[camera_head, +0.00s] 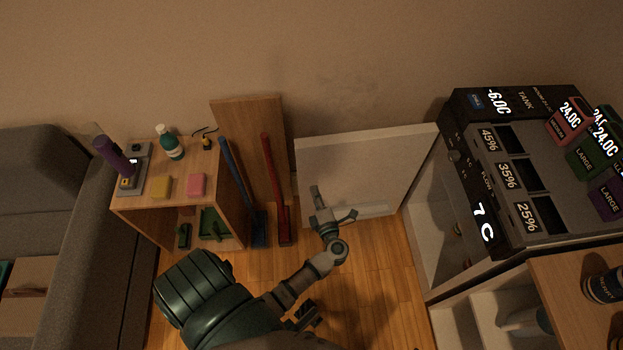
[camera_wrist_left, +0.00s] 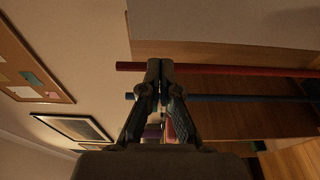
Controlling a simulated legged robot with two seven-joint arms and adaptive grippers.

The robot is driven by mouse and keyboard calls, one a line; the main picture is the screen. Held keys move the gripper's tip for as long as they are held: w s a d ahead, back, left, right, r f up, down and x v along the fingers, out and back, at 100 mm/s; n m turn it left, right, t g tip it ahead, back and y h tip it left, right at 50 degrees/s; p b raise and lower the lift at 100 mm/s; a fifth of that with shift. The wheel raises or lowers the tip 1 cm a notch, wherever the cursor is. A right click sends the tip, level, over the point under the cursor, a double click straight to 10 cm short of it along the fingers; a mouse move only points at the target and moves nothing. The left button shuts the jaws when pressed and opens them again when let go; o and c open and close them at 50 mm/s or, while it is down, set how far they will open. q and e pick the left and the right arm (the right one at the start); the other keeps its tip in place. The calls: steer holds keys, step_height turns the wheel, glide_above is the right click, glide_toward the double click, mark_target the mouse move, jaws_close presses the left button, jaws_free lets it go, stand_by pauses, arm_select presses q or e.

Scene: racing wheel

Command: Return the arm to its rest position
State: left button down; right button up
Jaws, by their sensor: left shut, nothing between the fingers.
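My left arm (camera_head: 225,315) reaches in from the bottom of the head view, over the wooden floor. My left gripper (camera_head: 320,203) is in front of the open white door, apart from the red and blue poles to its left. In the left wrist view, its two fingers (camera_wrist_left: 160,72) meet at the tips with nothing between them. My right gripper does not show.
An open white door (camera_head: 350,170) hangs from the cabinet with displays (camera_head: 500,170) at right. At left stand a wooden shelf (camera_head: 230,205) with small items on top, a red pole (camera_head: 273,180), a blue pole (camera_head: 235,175) and a grey sofa (camera_head: 40,165). Floor (camera_head: 380,290) shows between.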

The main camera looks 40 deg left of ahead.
arm_select(q)
steer(key=shift+s+d, duration=0.35)
steer(key=shift+s, duration=0.45)
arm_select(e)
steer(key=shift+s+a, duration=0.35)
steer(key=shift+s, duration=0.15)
arm_select(q)
steer(key=shift+d, duration=0.1)
